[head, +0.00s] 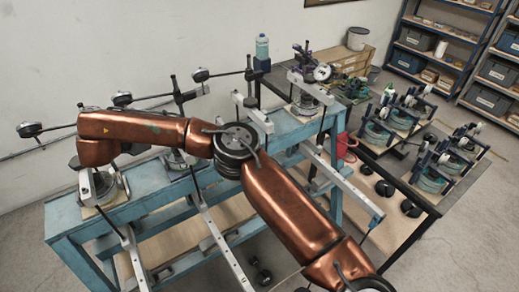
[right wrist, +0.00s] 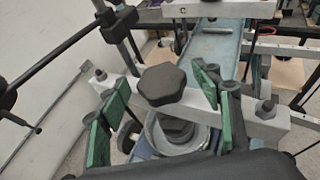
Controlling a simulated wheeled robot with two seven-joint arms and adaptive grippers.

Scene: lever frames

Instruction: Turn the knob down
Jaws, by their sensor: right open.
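A black lobed knob (right wrist: 162,84) is in the middle of the right wrist view. My right gripper (right wrist: 158,112) is open, with green pads to the left and right of the knob. The pads appear apart from it; I cannot tell the exact depth. In the head view my copper right arm reaches across to the left end of the blue bench (head: 70,222), and its wrist hides the knob there. My left gripper is not in view.
Lever arms with black weights (head: 30,129) stick out toward the wall; one dark weighted rod (right wrist: 70,55) passes left of the gripper. Similar fixtures (head: 308,92) stand along the bench. A dark table (head: 425,190) with several green devices stands at the right.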

